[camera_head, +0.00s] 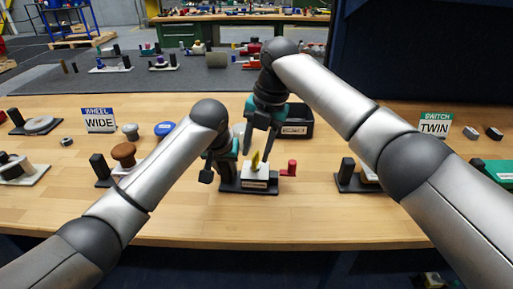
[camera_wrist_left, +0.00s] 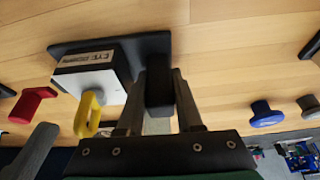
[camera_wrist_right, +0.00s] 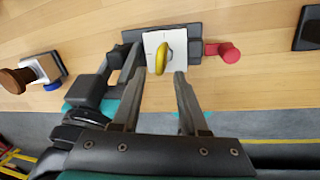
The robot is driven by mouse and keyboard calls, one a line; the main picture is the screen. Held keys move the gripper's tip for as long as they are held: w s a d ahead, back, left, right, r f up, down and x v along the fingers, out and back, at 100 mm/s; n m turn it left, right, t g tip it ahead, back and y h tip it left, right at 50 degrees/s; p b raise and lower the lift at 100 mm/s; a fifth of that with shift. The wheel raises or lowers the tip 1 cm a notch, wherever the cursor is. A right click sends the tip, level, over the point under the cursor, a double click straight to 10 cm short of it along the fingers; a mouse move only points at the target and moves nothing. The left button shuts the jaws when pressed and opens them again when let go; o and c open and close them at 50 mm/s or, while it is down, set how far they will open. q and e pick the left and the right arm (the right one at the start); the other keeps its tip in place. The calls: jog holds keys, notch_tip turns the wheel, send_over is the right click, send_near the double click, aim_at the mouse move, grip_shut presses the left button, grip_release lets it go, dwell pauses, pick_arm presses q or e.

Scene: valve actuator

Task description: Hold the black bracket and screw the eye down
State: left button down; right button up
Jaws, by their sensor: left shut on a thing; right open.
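The yellow eye (camera_head: 256,161) stands on a white block (camera_head: 262,173) fixed to a dark base plate; it also shows in the left wrist view (camera_wrist_left: 88,113) and the right wrist view (camera_wrist_right: 162,58). The black bracket (camera_wrist_left: 159,88) rises from the same base beside the block. My left gripper (camera_wrist_left: 158,100) is shut on the bracket, one finger on each side. My right gripper (camera_wrist_right: 156,80) is open above the block, its fingers pointing down toward the eye with a gap between them. It appears apart from the eye. In the head view my left gripper hides the bracket.
A red handle (camera_head: 290,168) sticks out right of the block. A black bin (camera_head: 296,122) stands behind. A brown knob (camera_head: 123,153) and a blue knob (camera_head: 165,129) are to the left. Signs reading WHEEL WIDE (camera_head: 99,120) and SWITCH TWIN (camera_head: 435,125) stand on the wooden table.

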grip_shut()
dwell(0.4)
